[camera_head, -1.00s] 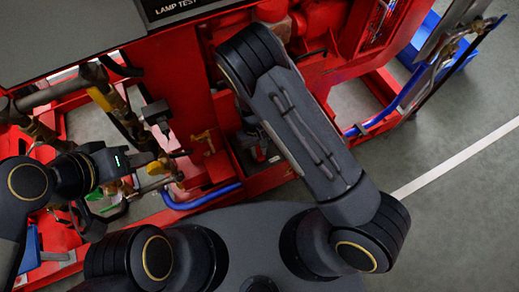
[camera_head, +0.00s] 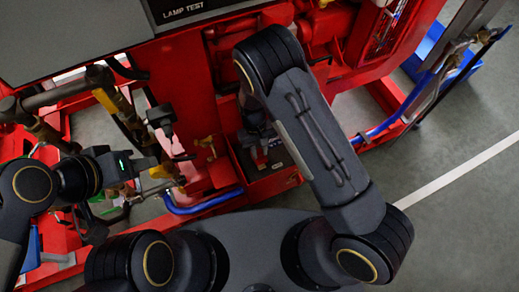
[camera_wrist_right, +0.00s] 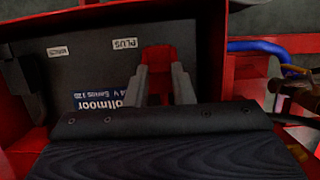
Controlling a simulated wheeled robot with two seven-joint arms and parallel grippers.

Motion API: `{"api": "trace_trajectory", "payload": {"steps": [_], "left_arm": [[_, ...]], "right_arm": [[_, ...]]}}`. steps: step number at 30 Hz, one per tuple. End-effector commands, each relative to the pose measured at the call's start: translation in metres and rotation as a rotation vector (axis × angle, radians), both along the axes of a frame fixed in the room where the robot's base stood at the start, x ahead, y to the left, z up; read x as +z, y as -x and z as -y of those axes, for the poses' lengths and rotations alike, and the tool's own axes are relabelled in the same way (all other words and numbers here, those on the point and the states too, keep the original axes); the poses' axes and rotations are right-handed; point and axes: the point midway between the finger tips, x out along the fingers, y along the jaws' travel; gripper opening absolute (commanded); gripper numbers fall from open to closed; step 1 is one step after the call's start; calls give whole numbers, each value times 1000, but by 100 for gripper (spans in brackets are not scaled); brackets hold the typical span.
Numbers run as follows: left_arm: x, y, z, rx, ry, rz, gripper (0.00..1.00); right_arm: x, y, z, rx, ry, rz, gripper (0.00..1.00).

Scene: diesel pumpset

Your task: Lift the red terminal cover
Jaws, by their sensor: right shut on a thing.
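The red terminal cover (camera_wrist_right: 157,56) shows in the right wrist view, between the two grey fingertips of my right gripper (camera_wrist_right: 158,80). The gripper is shut on it. The cover is above the dark battery face (camera_wrist_right: 75,75), just right of the PLUS label; I cannot tell whether it touches the battery. In the head view my right forearm reaches over the red frame and hides most of that gripper. My left gripper (camera_head: 142,167) is at the left, among pipes and brass fittings; its finger opening is not clear.
A red-walled box (camera_wrist_right: 20,120) surrounds the battery. A blue hose (camera_wrist_right: 260,47) and brass fittings lie at the right in the wrist view. In the head view, a blue hose (camera_head: 205,203) runs along the red frame. Grey floor (camera_head: 450,150) is open at the right.

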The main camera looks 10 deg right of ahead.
Motion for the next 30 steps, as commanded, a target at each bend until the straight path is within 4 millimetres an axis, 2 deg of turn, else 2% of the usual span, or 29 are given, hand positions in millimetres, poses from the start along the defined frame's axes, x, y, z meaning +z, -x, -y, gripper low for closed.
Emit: {"api": "trace_trajectory", "payload": {"steps": [1,5,14,17,27,30], "left_arm": [[-1,0,0,0,0,0,36],[-1,0,0,0,0,0,36],[0,0,0,0,0,0,36],[2,0,0,0,0,0,36],[10,0,0,0,0,0,36],[11,0,0,0,0,0,36]], "right_arm": [[-1,-12,-3,-1,-11,37,25],[-1,-10,-3,-1,-10,34,42],[0,-8,-3,1,-8,27,44],[9,-11,-4,1,-9,28,44],[63,-24,-8,1,-11,32,44],[71,-26,-9,2,-9,31,44]]}}
